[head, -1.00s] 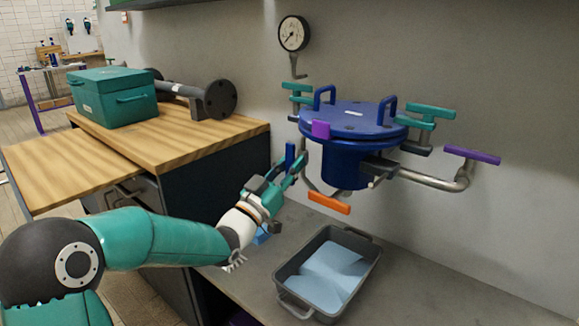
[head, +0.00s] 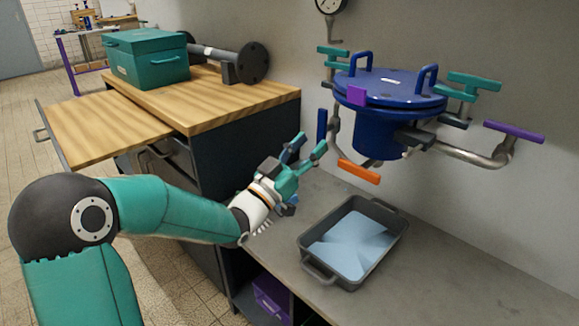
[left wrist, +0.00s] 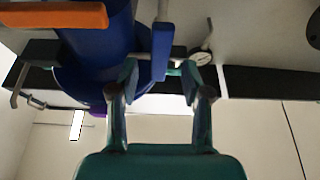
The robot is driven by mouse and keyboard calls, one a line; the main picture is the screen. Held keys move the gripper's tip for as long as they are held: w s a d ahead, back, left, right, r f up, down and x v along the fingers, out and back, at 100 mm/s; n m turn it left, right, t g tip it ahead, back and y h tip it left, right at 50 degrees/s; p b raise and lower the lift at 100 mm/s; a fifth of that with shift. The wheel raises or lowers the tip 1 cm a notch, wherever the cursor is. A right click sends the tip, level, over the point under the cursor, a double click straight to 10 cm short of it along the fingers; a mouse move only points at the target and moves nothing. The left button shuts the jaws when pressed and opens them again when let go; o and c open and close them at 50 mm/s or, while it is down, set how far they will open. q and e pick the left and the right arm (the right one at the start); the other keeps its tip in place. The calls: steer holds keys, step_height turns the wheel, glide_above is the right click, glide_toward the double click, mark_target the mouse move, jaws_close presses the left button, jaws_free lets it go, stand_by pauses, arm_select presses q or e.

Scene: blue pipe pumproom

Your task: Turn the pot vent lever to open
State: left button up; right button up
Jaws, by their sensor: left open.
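The blue pot (head: 385,130) with a round flanged lid is fixed against the wall above the bench. A blue lever (head: 322,125) hangs upright on the pipework at its left. An orange lever (head: 358,172) points sideways below the pot, and a purple lever (head: 514,131) is at the right. I cannot tell by marking which is the vent lever. My left gripper (head: 310,147) is open and empty, just below and in front of the blue lever. In the left wrist view the blue lever (left wrist: 162,50) shows beyond the gap between the fingers; the orange lever (left wrist: 55,14) is at upper left.
A grey tray (head: 305,262) with a pale blue bottom sits on the bench below the pot. Teal levers (head: 474,82) stand by the lid. A wooden-topped cabinet (head: 235,108) at left holds a green box (head: 148,60). The bench around the tray is clear.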

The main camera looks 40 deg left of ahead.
arm_select(q)
steer(key=v, duration=0.7)
steer(key=shift+f, duration=0.1)
